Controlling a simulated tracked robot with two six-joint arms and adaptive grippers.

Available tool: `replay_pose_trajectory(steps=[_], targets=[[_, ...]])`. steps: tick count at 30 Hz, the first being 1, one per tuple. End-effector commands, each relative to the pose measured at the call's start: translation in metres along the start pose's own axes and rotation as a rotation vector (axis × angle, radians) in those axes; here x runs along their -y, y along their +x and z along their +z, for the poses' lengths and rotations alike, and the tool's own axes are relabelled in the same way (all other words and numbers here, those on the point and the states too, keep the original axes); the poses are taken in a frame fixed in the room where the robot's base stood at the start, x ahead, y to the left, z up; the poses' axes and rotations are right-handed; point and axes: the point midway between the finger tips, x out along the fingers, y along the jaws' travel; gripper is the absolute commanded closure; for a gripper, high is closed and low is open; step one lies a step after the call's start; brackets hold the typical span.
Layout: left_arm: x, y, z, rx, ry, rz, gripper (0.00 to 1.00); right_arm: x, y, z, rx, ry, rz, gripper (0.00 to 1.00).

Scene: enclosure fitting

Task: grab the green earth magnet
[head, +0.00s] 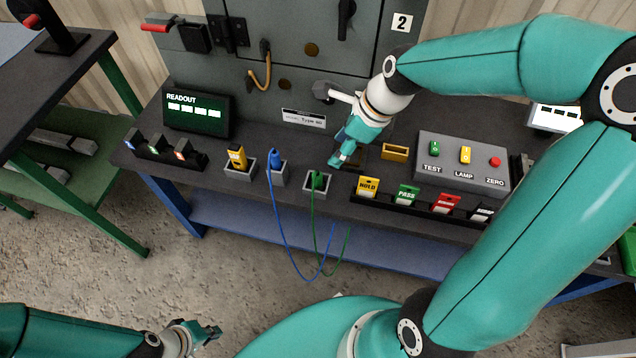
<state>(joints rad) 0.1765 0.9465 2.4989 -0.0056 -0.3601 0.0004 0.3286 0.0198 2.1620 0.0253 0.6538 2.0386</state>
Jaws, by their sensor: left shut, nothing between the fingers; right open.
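The green earth magnet (317,181) stands in a small grey holder (324,188) near the front edge of the bench, with a green cable hanging from it over the edge. My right gripper (341,158) reaches down from the upper right. In the picture its fingers are just above and to the right of the magnet, apart from it, and open with nothing held. My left gripper (209,334) is low at the bottom left, in front of the bench and far from the magnet, shut and empty.
A blue magnet (275,159) with a blue cable and a yellow piece (237,157) stand in holders to the left. A yellow box (395,152), a tag rack (420,205) and a switch box (462,162) are to the right. A readout (198,114) and grey cabinet (285,45) stand behind.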

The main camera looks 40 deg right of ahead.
Motion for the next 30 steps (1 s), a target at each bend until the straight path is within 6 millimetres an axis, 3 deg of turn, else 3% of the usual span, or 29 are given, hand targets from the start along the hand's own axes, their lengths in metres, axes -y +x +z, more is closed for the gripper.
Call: replay_pose_trajectory(steps=[3, 9, 19, 30], targets=[[0.003, 0.008, 0.000, 0.000, 0.000, 0.000, 1.00, -0.001, 0.031, -0.001, -0.003, -0.001, 0.005, 0.45], [0.005, 0.015, 0.000, 0.000, 0.000, 0.000, 1.00, -0.001, 0.070, -0.001, -0.002, -0.003, 0.004, 0.45], [0.007, 0.019, 0.000, 0.000, 0.000, 0.000, 1.00, 0.001, 0.094, -0.001, -0.001, -0.004, 0.001, 0.45], [0.011, 0.029, 0.000, 0.000, 0.000, 0.000, 1.00, 0.003, 0.138, -0.003, -0.001, -0.004, 0.001, 0.45]])
